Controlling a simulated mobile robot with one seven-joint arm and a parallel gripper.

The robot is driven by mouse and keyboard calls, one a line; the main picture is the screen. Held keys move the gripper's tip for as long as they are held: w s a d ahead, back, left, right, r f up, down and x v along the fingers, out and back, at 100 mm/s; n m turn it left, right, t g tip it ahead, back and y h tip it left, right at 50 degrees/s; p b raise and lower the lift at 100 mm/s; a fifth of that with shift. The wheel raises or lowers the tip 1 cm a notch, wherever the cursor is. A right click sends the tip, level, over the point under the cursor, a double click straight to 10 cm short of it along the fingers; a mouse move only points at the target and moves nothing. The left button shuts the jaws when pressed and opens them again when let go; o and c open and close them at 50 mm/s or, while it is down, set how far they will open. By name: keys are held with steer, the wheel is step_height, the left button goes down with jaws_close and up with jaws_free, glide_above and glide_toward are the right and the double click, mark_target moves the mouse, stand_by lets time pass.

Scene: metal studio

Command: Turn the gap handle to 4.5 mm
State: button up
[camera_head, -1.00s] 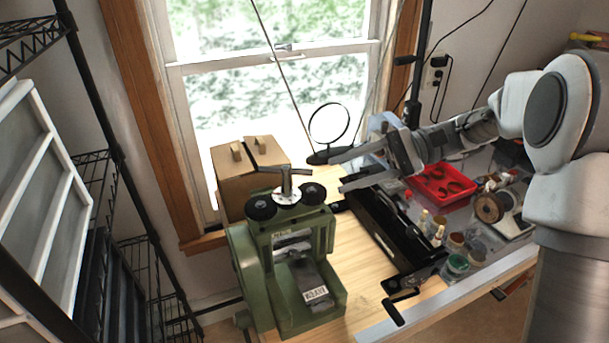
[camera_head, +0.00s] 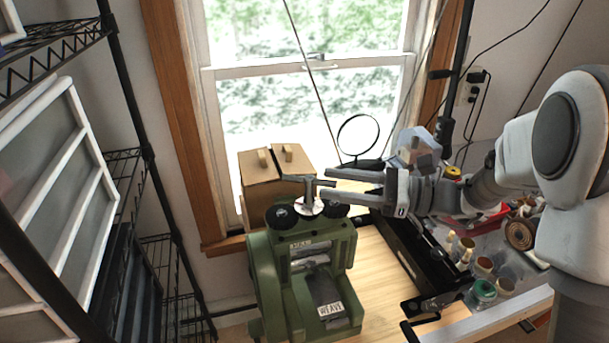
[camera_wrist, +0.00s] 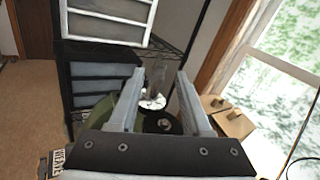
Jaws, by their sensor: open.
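A green rolling mill (camera_head: 262,275) stands on the wooden bench, with a "WEAVE" label on its front plate. On its top is the metal T-shaped gap handle (camera_head: 309,188), rising from a white dial (camera_head: 308,207) between two black knobs. The dial's marks are too small to read. My gripper (camera_head: 328,184) is open and level, its fingertips close to the handle's right side. In the wrist view the handle (camera_wrist: 156,78) and dial (camera_wrist: 152,103) appear between the two fingers (camera_wrist: 160,72). I cannot tell whether the fingers touch the handle.
A round black-rimmed magnifier (camera_head: 359,137) stands behind my gripper. A black bench tool with a crank (camera_head: 425,300) and several small jars lie to the right. A wire shelf (camera_head: 125,190) stands at the left.

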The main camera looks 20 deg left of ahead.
mark_target(315, 181)
steer(key=a, duration=0.4)
steer(key=s+a, duration=0.1)
steer(key=a, duration=0.1)
steer(key=shift+p, duration=0.35)
steer(key=shift+c, duration=0.3)
jaws_close()
